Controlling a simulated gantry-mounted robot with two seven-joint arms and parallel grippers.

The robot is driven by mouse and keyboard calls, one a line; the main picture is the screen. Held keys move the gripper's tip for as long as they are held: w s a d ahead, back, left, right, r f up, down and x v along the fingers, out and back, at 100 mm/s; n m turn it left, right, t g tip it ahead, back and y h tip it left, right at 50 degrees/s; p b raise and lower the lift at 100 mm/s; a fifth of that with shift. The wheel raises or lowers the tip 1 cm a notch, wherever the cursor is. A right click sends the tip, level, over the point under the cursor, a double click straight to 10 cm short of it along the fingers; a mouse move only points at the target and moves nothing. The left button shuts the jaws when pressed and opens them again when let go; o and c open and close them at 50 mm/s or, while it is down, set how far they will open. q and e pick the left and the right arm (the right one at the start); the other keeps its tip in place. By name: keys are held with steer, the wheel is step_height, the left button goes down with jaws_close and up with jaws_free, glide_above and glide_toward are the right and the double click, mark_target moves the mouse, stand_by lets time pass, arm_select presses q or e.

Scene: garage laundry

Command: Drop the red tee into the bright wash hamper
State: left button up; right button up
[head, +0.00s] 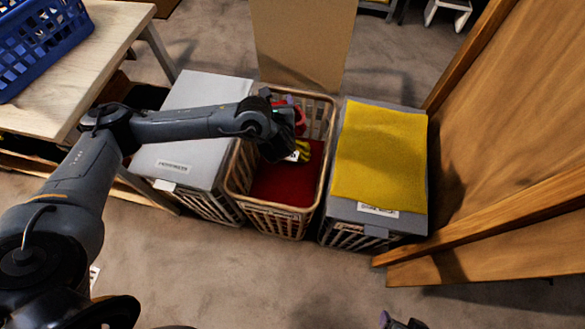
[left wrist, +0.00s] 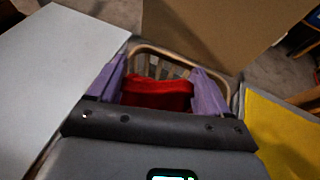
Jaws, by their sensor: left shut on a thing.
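The red tee (left wrist: 157,93) is between the purple fingers of my left gripper (left wrist: 160,88) in the left wrist view. In the head view my left gripper (head: 288,135) is over the open tan slatted hamper (head: 278,221) in the middle, shut on the tee, and largely hides it. Dark red (head: 285,186) fills the lower inside of this hamper; I cannot tell whether it is cloth or lining. Small yellow and green bits show beside the gripper. A purple-tipped part of my right gripper (head: 402,322) shows at the bottom edge, mostly cut off.
A hamper with a closed grey lid (head: 200,95) stands left of the open one. Another lidded hamper with a yellow cloth (head: 380,150) on top stands right. A brown board (head: 302,45) rises behind. A wooden table (head: 62,85) holds a blue basket (head: 40,38). Wooden panels (head: 520,150) bound the right.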

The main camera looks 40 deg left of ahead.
arm_select(q)
steer(key=shift+w+r, duration=0.1)
steer(key=shift+r, duration=0.3)
steer(key=shift+f+b, duration=0.55)
steer(key=shift+f, duration=0.15)
step_height(320, 180, down, 3)
steer(key=b, duration=0.3)
steer(key=shift+f, duration=0.1)
steer(key=shift+f+b, duration=0.6)
steer(key=shift+f, duration=0.05)
steer(key=o, duration=1.4)
